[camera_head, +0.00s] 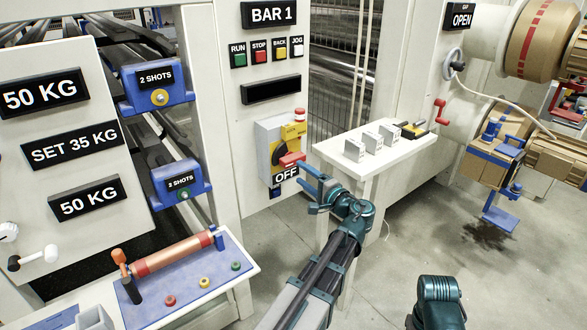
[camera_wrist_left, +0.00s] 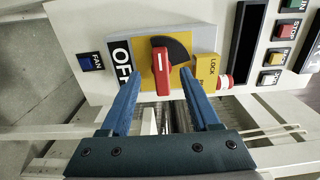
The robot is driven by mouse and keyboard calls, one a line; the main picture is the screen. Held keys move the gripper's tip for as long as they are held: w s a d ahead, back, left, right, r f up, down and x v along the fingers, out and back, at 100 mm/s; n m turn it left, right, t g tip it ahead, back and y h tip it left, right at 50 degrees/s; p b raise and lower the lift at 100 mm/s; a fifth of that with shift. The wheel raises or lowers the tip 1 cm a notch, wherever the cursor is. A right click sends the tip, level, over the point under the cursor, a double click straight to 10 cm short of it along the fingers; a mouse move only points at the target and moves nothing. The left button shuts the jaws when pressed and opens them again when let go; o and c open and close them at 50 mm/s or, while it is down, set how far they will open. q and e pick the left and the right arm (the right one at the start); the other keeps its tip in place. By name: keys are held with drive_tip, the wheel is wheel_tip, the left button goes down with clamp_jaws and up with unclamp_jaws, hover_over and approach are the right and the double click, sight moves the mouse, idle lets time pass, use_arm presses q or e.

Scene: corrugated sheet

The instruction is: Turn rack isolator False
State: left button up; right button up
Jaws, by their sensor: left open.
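The rack isolator is a grey box (camera_head: 268,145) with a yellow plate on the white BAR 1 panel. Its red handle (camera_wrist_left: 162,75), with a white line, sits on a black disc; it also shows in the head view (camera_head: 291,160). In the wrist view the handle stands upright in the picture, with the OFF label (camera_wrist_left: 121,64) at its left and a yellow LOCK tag (camera_wrist_left: 207,68) at its right. My left gripper (camera_head: 305,179) is open in front of the isolator, its blue fingers (camera_wrist_left: 160,84) on either side of the handle with gaps. My right gripper is out of view.
RUN, STOP, BACK and JOG buttons (camera_head: 261,56) sit above the isolator. A white shelf (camera_head: 372,163) with small blocks stands right of it. A bench with a red roller (camera_head: 172,254) is at the lower left.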

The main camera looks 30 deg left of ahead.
use_arm(q)
drive_tip(key=v, duration=0.7)
drive_tip(key=shift+a, duration=0.1)
drive_tip(key=s+d+f+g+h+p, duration=0.1)
drive_tip(key=s+d+g+h+p, duration=0.2)
drive_tip(key=s+d+h+p, duration=0.4)
drive_tip(key=s+d+f+g+h+p, duration=0.1)
drive_tip(key=s+d+g+h+p, duration=0.3)
drive_tip(key=s+d+h+p, duration=0.4)
drive_tip(key=s+d+p, duration=0.4)
drive_tip(key=d+p, duration=0.1)
drive_tip(key=d, duration=0.4)
drive_tip(key=shift+d+n, duration=0.2)
drive_tip(key=shift+n, duration=0.2)
drive_tip(key=shift+s, duration=0.1)
